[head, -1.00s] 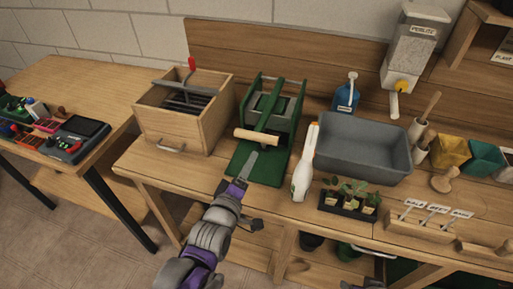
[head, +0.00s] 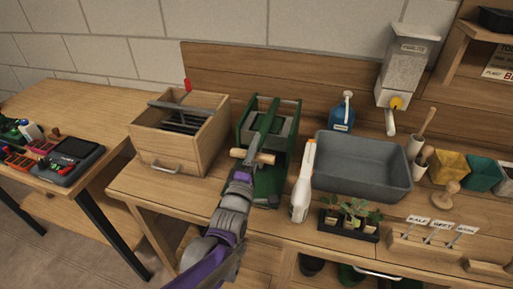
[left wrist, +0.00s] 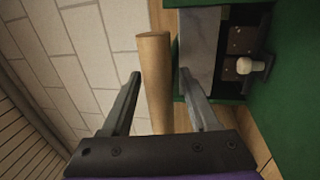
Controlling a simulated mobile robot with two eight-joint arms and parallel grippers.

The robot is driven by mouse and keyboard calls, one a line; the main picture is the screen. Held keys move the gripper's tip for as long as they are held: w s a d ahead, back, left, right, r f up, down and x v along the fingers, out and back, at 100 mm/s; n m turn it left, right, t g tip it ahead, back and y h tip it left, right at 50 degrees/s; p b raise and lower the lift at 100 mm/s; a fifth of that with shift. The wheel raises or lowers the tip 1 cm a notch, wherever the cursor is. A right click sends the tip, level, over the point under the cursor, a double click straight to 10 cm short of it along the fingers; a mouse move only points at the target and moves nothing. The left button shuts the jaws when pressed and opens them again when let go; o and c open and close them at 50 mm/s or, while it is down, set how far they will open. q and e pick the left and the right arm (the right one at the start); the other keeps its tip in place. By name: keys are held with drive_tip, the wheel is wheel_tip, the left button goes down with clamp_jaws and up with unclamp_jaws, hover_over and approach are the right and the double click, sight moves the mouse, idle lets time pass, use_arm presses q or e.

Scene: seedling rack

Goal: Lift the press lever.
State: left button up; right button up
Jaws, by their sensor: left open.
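The green press (head: 286,140) stands on the bench, left of the grey tub. Its green lever (head: 267,127) slopes down toward the front and ends in a wooden crossbar handle (head: 265,158). My left gripper (head: 246,164) is at the left part of this handle and hides some of it. In the left wrist view the open fingers (left wrist: 160,74) lie on either side of the wooden handle (left wrist: 154,90), with gaps visible on both sides. The press's green frame (left wrist: 285,90) is at the right there. My right gripper is not in view.
A wooden box (head: 165,150) with a red-tipped rod stands close left of the press. A blue bottle (head: 342,117) stands behind.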

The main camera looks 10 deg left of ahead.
use_arm(q)
drive_tip(key=shift+w, duration=0.3)
drive_tip(key=shift+r, duration=0.1)
clamp_jaws()
idle(1.2)
